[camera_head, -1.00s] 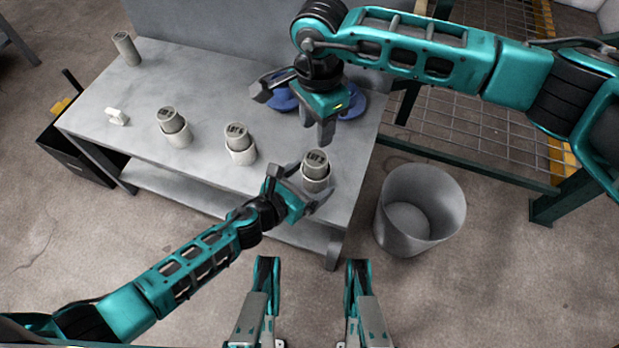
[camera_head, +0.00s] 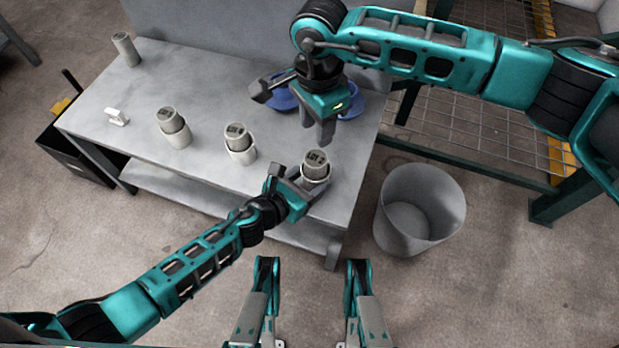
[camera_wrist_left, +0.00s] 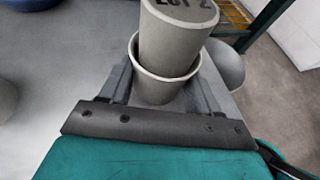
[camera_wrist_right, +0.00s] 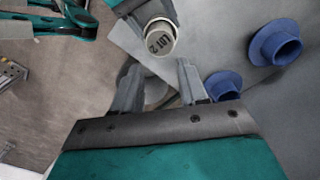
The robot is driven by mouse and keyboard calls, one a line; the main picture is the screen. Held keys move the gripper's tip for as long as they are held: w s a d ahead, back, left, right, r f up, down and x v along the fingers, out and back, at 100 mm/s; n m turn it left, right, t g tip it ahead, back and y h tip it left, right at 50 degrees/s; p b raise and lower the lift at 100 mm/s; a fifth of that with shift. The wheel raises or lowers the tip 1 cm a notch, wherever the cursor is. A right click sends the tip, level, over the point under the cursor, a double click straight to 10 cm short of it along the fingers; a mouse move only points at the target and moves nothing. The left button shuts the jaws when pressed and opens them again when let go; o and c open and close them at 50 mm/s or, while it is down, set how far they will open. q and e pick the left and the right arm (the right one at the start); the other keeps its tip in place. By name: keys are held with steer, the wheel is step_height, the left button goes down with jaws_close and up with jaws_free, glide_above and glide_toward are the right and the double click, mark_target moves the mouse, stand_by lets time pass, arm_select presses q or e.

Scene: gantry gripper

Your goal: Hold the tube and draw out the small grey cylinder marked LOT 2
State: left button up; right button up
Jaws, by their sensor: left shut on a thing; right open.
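The grey cylinder marked LOT 2 (camera_head: 316,160) stands in a pale tube (camera_head: 315,182) near the right end of the table. It sticks up out of the tube's rim. My left gripper (camera_head: 304,192) is shut on the tube; in the left wrist view its fingers lie on either side of the tube (camera_wrist_left: 165,82), with the cylinder (camera_wrist_left: 177,33) leaning slightly inside. My right gripper (camera_head: 288,108) is open and empty above the table, behind the tube. In the right wrist view the LOT 2 cylinder (camera_wrist_right: 160,37) shows beyond the open fingers (camera_wrist_right: 160,85).
Two more tubes with cylinders (camera_head: 239,145) (camera_head: 171,127) stand to the left. A lone cylinder (camera_head: 125,48) and a small white item (camera_head: 116,116) are farther left. Blue flanged parts (camera_head: 352,101) lie behind my right gripper. A grey bin (camera_head: 419,210) stands right of the table.

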mark_target(316, 158)
steer(key=shift+o, duration=2.1)
steer(key=shift+d+m, duration=0.1)
steer(key=shift+m, duration=0.6)
steer(key=shift+o, duration=1.4)
steer(key=m, duration=0.2)
steer(key=shift+s+d+f+m+y, duration=0.1)
steer(key=shift+d+m+y, duration=0.15)
steer(key=shift+m+y, duration=0.15)
steer(key=shift+o, duration=0.3)
steer(key=m, duration=0.4)
steer(key=shift+d+y, duration=0.3)
steer(key=shift+d, duration=0.05)
steer(key=f, duration=0.4)
steer(key=a+f, duration=0.1)
steer(key=f, duration=0.6)
steer(key=shift+a+f, duration=0.2)
steer(key=shift+f, duration=0.2)
